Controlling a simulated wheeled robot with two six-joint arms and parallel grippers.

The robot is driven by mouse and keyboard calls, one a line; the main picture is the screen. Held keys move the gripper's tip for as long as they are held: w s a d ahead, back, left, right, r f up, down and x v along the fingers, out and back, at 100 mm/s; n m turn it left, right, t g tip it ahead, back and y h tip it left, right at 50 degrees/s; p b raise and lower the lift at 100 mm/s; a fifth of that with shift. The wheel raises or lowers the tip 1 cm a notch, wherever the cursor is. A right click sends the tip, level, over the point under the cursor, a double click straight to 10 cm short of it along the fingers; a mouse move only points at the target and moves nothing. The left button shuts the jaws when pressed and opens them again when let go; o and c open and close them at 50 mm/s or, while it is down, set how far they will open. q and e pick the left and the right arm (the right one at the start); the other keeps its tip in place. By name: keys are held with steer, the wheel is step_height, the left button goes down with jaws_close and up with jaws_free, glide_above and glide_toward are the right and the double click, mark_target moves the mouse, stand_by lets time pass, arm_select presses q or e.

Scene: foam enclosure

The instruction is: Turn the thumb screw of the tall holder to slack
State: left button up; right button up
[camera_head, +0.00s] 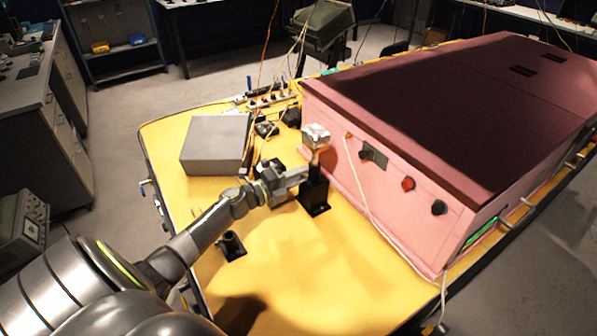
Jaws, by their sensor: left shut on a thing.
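The tall holder (316,193) is a black upright post on a square foot, standing on the yellow table close to the pink box. A shiny metal piece (316,135) on a thin stem sits at its top. My left gripper (302,176) reaches in from the left and is shut at the holder's left side, at about mid-height. The thumb screw is hidden between the fingers and too small to make out. My right gripper is not in view.
A short black holder (232,246) stands on the yellow table (320,275) below my left forearm. A grey box (213,145) and cables lie behind. The pink box (395,190) with knobs closes off the right side. The table's front middle is clear.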

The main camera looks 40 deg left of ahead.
arm_select(q)
steer(key=shift+n, duration=0.6)
steer(key=o, duration=1)
steer(key=shift+b+v, duration=2.3)
steer(key=shift+v, duration=6.4)
